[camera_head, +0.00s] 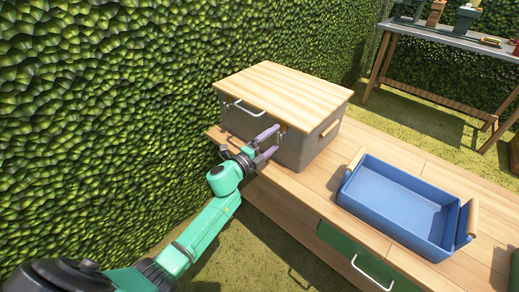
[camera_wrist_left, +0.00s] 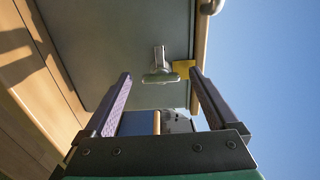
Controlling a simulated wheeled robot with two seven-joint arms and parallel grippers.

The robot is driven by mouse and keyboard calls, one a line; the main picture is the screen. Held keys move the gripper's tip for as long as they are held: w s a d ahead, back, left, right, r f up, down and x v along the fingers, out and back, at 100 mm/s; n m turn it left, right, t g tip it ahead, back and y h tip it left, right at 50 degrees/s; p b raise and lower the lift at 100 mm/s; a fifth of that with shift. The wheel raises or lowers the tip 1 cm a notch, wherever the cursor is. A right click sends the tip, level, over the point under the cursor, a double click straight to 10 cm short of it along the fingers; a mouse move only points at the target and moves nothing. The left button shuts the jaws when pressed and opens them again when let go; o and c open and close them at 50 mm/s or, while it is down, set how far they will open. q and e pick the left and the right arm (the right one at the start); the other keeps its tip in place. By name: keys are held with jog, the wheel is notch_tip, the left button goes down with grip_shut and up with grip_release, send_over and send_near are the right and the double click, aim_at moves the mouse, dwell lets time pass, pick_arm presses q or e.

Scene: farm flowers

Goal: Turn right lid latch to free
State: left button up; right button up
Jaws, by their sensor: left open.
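A grey box (camera_head: 300,149) with a light wooden lid (camera_head: 285,85) stands on the wooden bench, lid down. My left gripper (camera_head: 277,139) is open at the front face of the box, near its right front corner. In the left wrist view a latch (camera_wrist_left: 159,74) with a metal stem and a greenish tab shows against the grey box wall. A yellow piece (camera_wrist_left: 183,69) sits beside it at the lid edge. The latch appears between the open fingers of my left gripper (camera_wrist_left: 160,76); I cannot tell whether they touch it. My right gripper is not in view.
An empty blue tray (camera_head: 398,206) with wooden handles stands to the right on the bench (camera_head: 312,192). A green drawer (camera_head: 350,258) is below. A leafy hedge (camera_head: 100,100) stands close at the left.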

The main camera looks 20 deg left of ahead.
pick_arm(q)
jog(key=v, duration=1.3)
jog(key=shift+s, duration=0.4)
jog(key=shift+a+f, duration=0.1)
jog(key=shift+a, duration=0.05)
jog(key=s+a+f+n+g+y+p, duration=0.2)
jog(key=s+f+n, duration=0.15)
jog(key=f, duration=0.45)
jog(key=s+a+f+n+g+y+p, duration=0.25)
jog(key=f+n, duration=0.25)
jog(key=f, duration=0.3)
jog(key=s+a+f+n+g+y+p, duration=0.2)
jog(key=s+f+n+p, duration=0.15)
jog(key=f, duration=0.55)
jog(key=s+d+f+n+g+p, duration=0.1)
jog(key=s+f+n+g, duration=0.1)
jog(key=s, duration=0.7)
jog(key=s+f+n+g+p, duration=0.1)
jog(key=s+f+n+g, duration=0.2)
jog(key=s+f, duration=0.3)
jog(key=s+d+f+n+g+p, duration=0.1)
jog(key=s+f+g, duration=0.3)
jog(key=s, duration=0.9)
jog(key=shift+d+f+n+p, duration=0.2)
jog(key=shift+d+n+p, duration=0.15)
jog(key=shift+n, duration=0.55)
jog(key=shift+c, duration=0.3)
